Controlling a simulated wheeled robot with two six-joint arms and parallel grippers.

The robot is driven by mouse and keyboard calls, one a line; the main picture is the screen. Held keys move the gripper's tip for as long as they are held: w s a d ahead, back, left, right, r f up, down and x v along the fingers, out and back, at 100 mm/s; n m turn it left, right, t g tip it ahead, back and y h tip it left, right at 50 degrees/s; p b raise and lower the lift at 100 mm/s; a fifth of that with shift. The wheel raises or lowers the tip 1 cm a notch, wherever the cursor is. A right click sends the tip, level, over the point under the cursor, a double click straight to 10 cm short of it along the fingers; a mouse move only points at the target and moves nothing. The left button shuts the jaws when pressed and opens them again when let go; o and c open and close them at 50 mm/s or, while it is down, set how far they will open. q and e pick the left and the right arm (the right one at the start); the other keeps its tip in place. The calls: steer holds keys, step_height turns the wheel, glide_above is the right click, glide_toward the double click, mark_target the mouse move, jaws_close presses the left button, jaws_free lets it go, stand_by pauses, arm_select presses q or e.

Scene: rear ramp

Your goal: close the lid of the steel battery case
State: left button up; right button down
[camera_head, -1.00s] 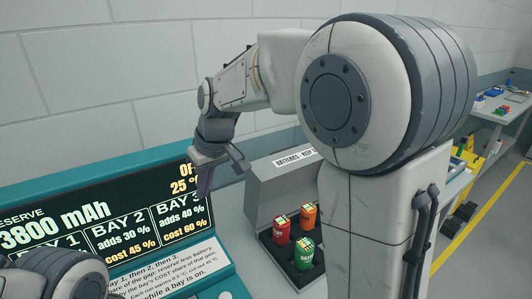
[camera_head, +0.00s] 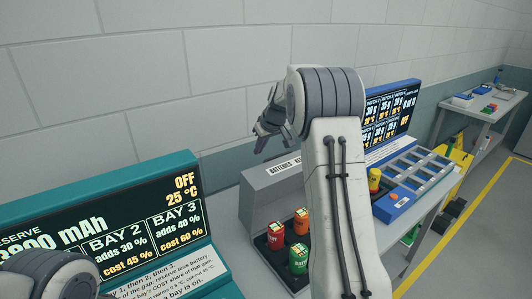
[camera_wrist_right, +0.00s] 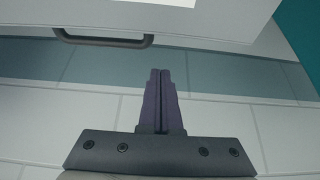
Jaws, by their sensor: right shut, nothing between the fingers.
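The steel battery case (camera_head: 246,212) stands on the bench in the head view. Its grey lid (camera_head: 262,192) is raised at the back, with a "BATTERIES" label along its top edge. Red (camera_head: 275,236), orange (camera_head: 301,221) and green (camera_head: 298,259) batteries stand in the dark tray inside. My right gripper (camera_head: 262,143) is shut and empty, above and behind the lid's top edge. In the right wrist view its closed fingers (camera_wrist_right: 160,85) point toward a pale panel, apparently the lid, with a dark handle (camera_wrist_right: 103,40); a gap shows between them. My left gripper is out of view.
A teal display console (camera_head: 110,215) stands left of the case. A blue station (camera_head: 402,205) with a yellow-and-red object (camera_head: 374,181) is to the right. My right arm hides the case's right side. The wall (camera_head: 150,90) is close behind; open floor lies at right.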

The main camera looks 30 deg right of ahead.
steer(key=shift+s+d+f+p, duration=0.1)
steer(key=shift+s+f+p, duration=0.35)
steer(key=shift+s, duration=0.4)
steer(key=shift+s+d+f+p, duration=0.1)
steer(key=shift+s+f+p, duration=0.15)
steer(key=shift+s+f, duration=0.4)
steer(key=shift+s+r, duration=0.15)
